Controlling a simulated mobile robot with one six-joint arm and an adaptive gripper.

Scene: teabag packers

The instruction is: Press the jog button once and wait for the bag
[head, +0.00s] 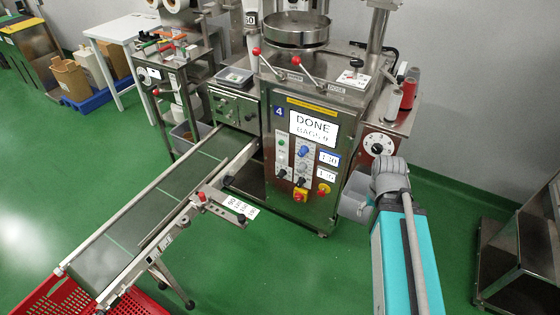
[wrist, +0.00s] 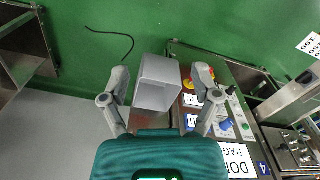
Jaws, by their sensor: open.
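The packing machine (head: 325,195) stands in the middle of the head view. Its front screen (head: 313,127) reads DONE and BAGS, with a figure that looks like 9. Below it are a column of small buttons (head: 281,157), a blue knob (head: 304,150), and red-on-yellow switches. The button labels are too small to read, so I cannot tell which is the jog button. The panel (wrist: 237,108) also shows in the wrist view, right of my gripper (wrist: 162,75). My gripper is open, with nothing held between its fingers. The conveyor belt (head: 137,217) shows no bag.
A grey bin (wrist: 157,82) appears between my fingers in the wrist view, beyond the fingertips. Red-knobbed levers (head: 269,66) project from the machine's upper front. A red crate (head: 62,300) sits at the belt's lower end. Green floor is open in front of the machine.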

